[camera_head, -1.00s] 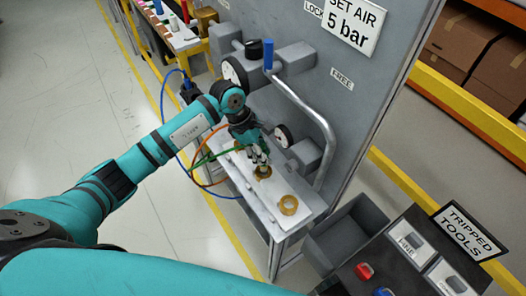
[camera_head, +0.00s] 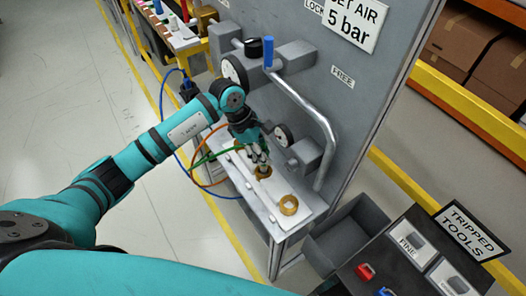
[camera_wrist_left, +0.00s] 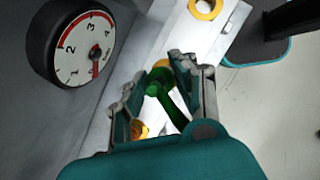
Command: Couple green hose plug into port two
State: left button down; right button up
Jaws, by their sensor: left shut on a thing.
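My left gripper (camera_head: 260,158) is shut on the green hose plug (camera_wrist_left: 158,88), which sits between its fingers in the left wrist view (camera_wrist_left: 158,92). The green hose (camera_head: 213,155) trails to the left of the gripper in the head view. The gripper is right over a brass ring port (camera_head: 264,173) on the white bench panel. Another brass port (camera_head: 288,205) stands free, nearer to me; it also shows at the top of the wrist view (camera_wrist_left: 205,6). The fingers hide the plug's tip, so I cannot tell whether it is inside the port. My right gripper is out of view.
Orange and blue hoses (camera_head: 172,130) loop at the left. A grey bin (camera_head: 345,232) and a dark tool stand (camera_head: 400,265) are at the lower right.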

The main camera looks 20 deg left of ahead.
aim_at(268, 169)
pick_arm(q)
jog(key=shift+b, duration=0.4)
dwell(0.8)
jog(key=shift+f, duration=0.15)
jog(key=shift+f+b, duration=0.35)
jog(key=shift+b, duration=0.15)
jog(key=shift+f+b, duration=1.6)
jog(key=shift+b, duration=0.05)
jog(key=c, duration=1)
grip_release()
jog(key=shift+o, duration=0.2)
jog(key=shift+a+r, duration=0.1)
jog(key=shift+r, duration=0.05)
jog(key=v, duration=1.1)
jog(key=shift+r, duration=0.35)
